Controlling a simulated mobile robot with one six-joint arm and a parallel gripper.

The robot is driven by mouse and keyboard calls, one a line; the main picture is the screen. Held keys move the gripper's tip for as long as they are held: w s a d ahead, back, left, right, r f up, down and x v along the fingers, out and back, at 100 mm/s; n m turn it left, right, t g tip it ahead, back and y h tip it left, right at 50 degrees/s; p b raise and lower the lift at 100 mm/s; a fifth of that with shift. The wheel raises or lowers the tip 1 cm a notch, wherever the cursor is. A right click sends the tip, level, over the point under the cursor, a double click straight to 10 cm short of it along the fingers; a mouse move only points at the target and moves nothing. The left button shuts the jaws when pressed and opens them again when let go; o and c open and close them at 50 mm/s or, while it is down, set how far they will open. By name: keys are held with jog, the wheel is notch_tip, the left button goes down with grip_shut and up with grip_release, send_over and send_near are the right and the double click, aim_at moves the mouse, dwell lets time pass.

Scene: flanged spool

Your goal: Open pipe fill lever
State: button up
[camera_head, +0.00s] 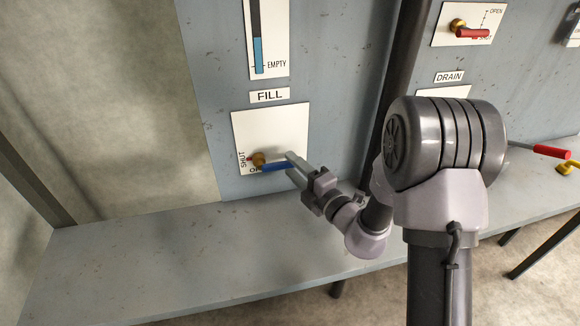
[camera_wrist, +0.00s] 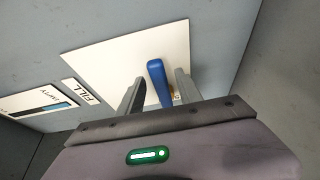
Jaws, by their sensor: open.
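The fill lever has a blue handle (camera_head: 275,167) on a brass pivot, on the white plate (camera_head: 280,125) under the FILL label (camera_head: 269,96). The handle points right, roughly level, and partly covers the lettering that starts "OP"; "SHUT" stands at the plate's left. My gripper (camera_head: 292,161) is at the handle's right end. In the wrist view the blue handle (camera_wrist: 158,82) lies between the two fingers, nearer the right one. The fingers are open, with a gap on the left side. Whether the right finger touches the handle is unclear.
A gauge (camera_head: 269,35) marked EMPTY is above the plate. A DRAIN label (camera_head: 449,77) and a red lever (camera_head: 473,33) are at the upper right. Another red handle (camera_head: 552,151) is at far right. A grey bench (camera_head: 150,265) runs below, clear at left. A dark vertical post stands right of the plate.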

jog(key=shift+x, duration=0.9)
grip_shut()
dwell(0.8)
